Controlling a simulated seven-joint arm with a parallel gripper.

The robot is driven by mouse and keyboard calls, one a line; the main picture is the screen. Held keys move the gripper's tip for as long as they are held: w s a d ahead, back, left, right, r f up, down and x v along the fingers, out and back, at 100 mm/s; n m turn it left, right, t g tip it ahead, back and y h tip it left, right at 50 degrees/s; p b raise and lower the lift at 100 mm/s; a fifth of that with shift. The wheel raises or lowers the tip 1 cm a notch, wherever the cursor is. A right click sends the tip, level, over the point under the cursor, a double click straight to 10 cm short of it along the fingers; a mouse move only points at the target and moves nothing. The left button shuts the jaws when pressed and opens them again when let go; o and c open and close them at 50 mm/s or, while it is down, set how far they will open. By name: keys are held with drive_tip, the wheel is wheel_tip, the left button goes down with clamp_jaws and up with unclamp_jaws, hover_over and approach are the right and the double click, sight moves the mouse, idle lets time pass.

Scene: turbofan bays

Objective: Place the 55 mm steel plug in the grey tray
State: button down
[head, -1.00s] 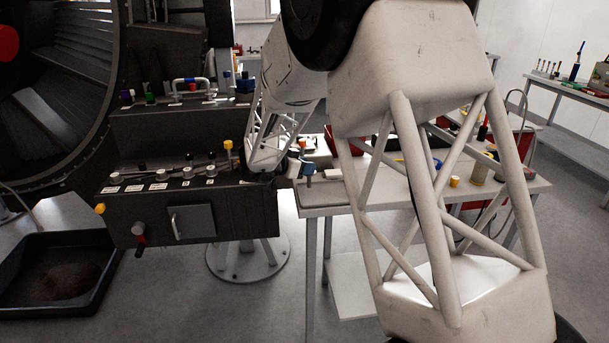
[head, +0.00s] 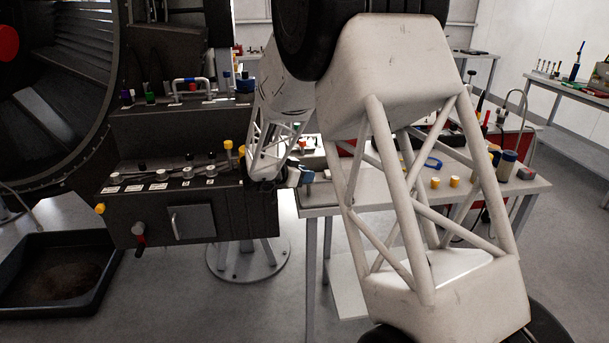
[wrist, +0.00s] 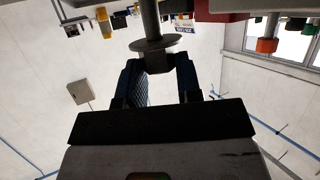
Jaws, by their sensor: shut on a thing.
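My gripper (wrist: 160,80) has its two blue fingers shut on the head of a dark grey steel plug (wrist: 153,45). The plug has a wide flange and a round stem running out of the top of the wrist picture, so its end is hidden there. I cannot read its size. In the head view my gripper (head: 308,175) is small, at the left end of the bench, with the plug's stem (head: 308,189) hanging below it, close to the bench edge. Whether it touches anything cannot be told. I cannot make out a grey tray for certain; my arm covers part of the bench.
The dark fixture box (head: 195,212) with labelled plugs stands left of my gripper. The white bench (head: 400,195) holds yellow-capped pieces (head: 435,182), a blue ring (head: 433,162) and a cylinder (head: 507,165). A black tray (head: 90,300) lies on the floor. My arm fills the middle.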

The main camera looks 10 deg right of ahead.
drive_tip(key=shift+f, duration=0.15)
drive_tip(key=c, duration=0.8)
unclamp_jaws()
drive_tip(key=shift+a+r, duration=0.2)
drive_tip(key=v, duration=1.1)
drive_tip(key=shift+s+a+r, duration=0.15)
drive_tip(key=shift+s+a, duration=0.05)
drive_tip(key=shift+s, duration=0.05)
